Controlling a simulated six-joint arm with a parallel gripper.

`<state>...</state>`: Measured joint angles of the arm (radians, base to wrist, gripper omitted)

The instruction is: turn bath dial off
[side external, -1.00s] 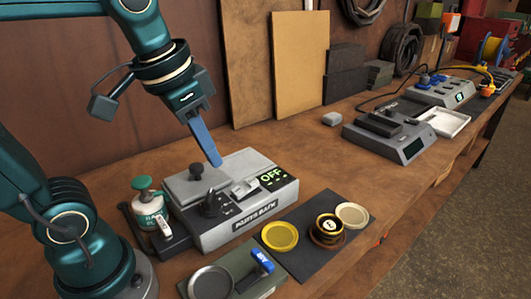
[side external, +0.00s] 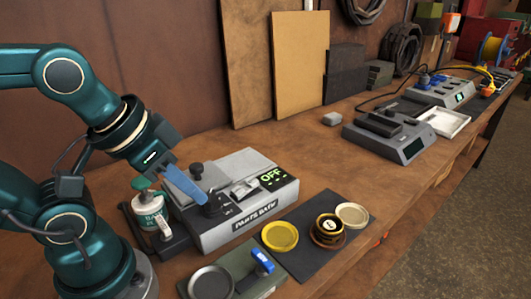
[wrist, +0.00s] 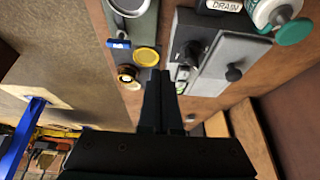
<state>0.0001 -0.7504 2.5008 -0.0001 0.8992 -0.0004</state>
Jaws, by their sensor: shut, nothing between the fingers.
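The parts bath (side external: 235,232) is a grey box with a lid and a front label, seen in the side view; its grey lid (wrist: 222,62) shows in the wrist view. Its black dial (side external: 212,207) sits on the top near the left front, partly covered by my fingers. The green display (side external: 272,177) reads OFF. My gripper (side external: 203,201) is shut and empty, its blue fingers slanting down to the right with the tips at or very near the dial. Contact cannot be told. In the wrist view my gripper's dark fingers (wrist: 160,73) are together.
A black lid knob (side external: 196,171) stands just behind my fingers. A green-topped bottle (side external: 150,212) stands left of the bath. In front are a yellow dish (side external: 280,236), a stacked round tin (side external: 328,230) and a blue-handled valve (side external: 262,261).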

